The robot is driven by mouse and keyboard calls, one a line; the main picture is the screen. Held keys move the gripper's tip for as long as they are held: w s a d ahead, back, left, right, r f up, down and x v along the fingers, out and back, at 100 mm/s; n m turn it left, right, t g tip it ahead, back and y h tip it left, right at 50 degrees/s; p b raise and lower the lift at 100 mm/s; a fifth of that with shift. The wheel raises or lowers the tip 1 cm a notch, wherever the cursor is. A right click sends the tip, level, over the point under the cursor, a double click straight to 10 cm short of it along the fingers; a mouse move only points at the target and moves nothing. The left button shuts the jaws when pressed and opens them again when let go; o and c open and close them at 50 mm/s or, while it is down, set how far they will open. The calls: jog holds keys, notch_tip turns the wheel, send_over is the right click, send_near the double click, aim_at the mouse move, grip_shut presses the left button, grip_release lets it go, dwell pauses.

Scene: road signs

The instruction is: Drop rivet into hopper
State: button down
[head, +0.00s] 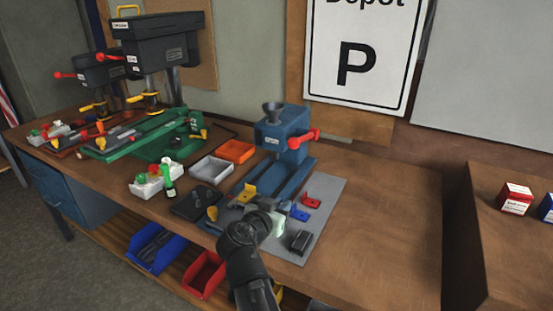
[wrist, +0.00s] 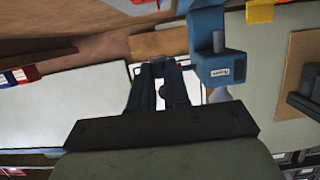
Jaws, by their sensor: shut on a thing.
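The hopper (head: 273,109) is a small grey funnel on top of the blue press (head: 283,135) in the head view. In the wrist view, which is upside down, the blue press (wrist: 221,66) and grey hopper (wrist: 218,95) are right of my fingers. My gripper (wrist: 159,68) is shut, its two blue-grey fingers drawn together on a small thing at the tips. I take it to be the rivet, but it is too small to make out. In the head view my gripper (head: 279,222) is in front of the press, apart from the hopper, partly hidden by my wrist.
A grey mat (head: 325,222) holds red, blue and yellow parts and a dark block (head: 301,241). Grey (head: 211,169) and orange (head: 236,151) trays lie left of the press. Green and dark machines (head: 160,60) stand farther left. The bench's right part (head: 385,215) is clear.

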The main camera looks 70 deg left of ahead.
jog(key=shift+r, duration=0.1)
send_near(270, 114)
notch_tip(270, 114, down, 4)
jog(key=w+d, duration=0.2)
jog(key=w, duration=0.1)
jog(key=w+a+r+m+t+h, duration=0.1)
jog(key=a+r, duration=0.3)
jog(key=w+a+r+m+t+h, duration=0.1)
jog(key=a+r+m+h, duration=0.1)
jog(key=a+r, duration=0.1)
jog(key=w+a+r+m+t+h, duration=0.1)
jog(key=a+r+h, duration=0.1)
jog(key=a+r, duration=0.2)
jog(key=shift+a+r+m, duration=0.15)
jog(key=shift+a+m, duration=0.05)
jog(key=shift+a, duration=0.25)
jog(key=shift+a+r+m, duration=0.2)
jog(key=shift+a, duration=0.25)
jog(key=shift+w+a+r+m+t+h, duration=0.15)
jog(key=shift+w+a+m+t+h, duration=0.2)
jog(key=shift+h, duration=0.25)
jog(key=shift+w+d+f+m+t+h, duration=0.1)
jog(key=shift+d+f+m+h, duration=0.6)
jog(key=shift+f, duration=0.4)
jog(key=shift+d+f+m+t+h, duration=0.1)
jog(key=shift+d+f+m+h, duration=0.35)
jog(key=shift+d+f+h, duration=0.5)
jog(key=shift+w+d+f+m+t+h, duration=0.1)
jog(key=shift+d+f+m+h, duration=0.45)
jog(key=shift+f, duration=0.65)
